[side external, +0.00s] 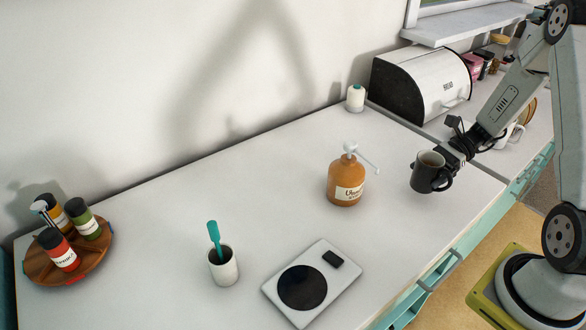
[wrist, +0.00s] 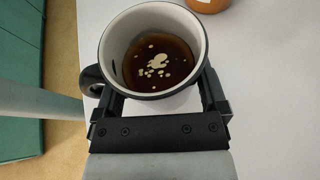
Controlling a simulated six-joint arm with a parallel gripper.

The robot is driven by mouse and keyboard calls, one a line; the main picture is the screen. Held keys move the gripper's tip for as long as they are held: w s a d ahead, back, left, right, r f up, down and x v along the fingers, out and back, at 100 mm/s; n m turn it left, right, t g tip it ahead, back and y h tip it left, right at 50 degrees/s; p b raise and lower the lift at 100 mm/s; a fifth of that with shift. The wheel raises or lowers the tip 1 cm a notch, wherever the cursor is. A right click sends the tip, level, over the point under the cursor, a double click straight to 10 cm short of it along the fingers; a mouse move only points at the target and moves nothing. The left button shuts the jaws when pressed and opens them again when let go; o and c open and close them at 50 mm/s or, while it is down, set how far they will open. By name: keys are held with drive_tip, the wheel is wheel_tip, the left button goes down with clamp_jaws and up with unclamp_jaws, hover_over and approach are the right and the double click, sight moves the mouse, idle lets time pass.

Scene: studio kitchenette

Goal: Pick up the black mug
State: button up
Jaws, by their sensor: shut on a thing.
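The black mug (side external: 426,176) is at the right of the counter in the side external view, upright, its handle toward the lower right. In the wrist view the mug (wrist: 152,92) shows a white inside and dark brown liquid with pale flecks. My gripper (side external: 450,160) is shut on the mug; in the wrist view its two fingers (wrist: 160,98) lie on either side of the mug body. The handle is at the left in the wrist view. I cannot tell for sure how high the mug is above the counter. The fingertips are partly hidden by the mug.
An orange pump bottle (side external: 345,182) stands left of the mug. A scale (side external: 325,285), a white cup with a teal utensil (side external: 224,268) and a wooden spice tray (side external: 40,270) are further left. A bread box (side external: 425,85) stands behind. The counter's front edge is close by.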

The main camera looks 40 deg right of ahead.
drive_tip(key=shift+s+d, duration=0.2)
drive_tip(key=shift+d, duration=0.6)
drive_tip(key=shift+s+d, duration=0.15)
drive_tip(key=shift+d, duration=0.65)
drive_tip(key=shift+d, duration=0.15)
drive_tip(key=shift+r, duration=0.2)
idle(2.1)
wheel_tip(320, 180, up, 17)
drive_tip(key=w+a+n+g, duration=0.2)
drive_tip(key=w+a, duration=0.1)
drive_tip(key=a, duration=0.7)
drive_tip(key=w+a+n+g, duration=0.1)
drive_tip(key=w+a, duration=0.2)
drive_tip(key=a, duration=0.8)
drive_tip(key=s+a+n+g, duration=0.1)
drive_tip(key=s+a+g, duration=0.15)
drive_tip(key=a, duration=0.85)
drive_tip(key=s+a+n+g, duration=0.15)
drive_tip(key=s+a, duration=0.25)
drive_tip(key=a, duration=0.6)
wheel_tip(320, 180, down, 11)
drive_tip(key=shift+r, duration=0.2)
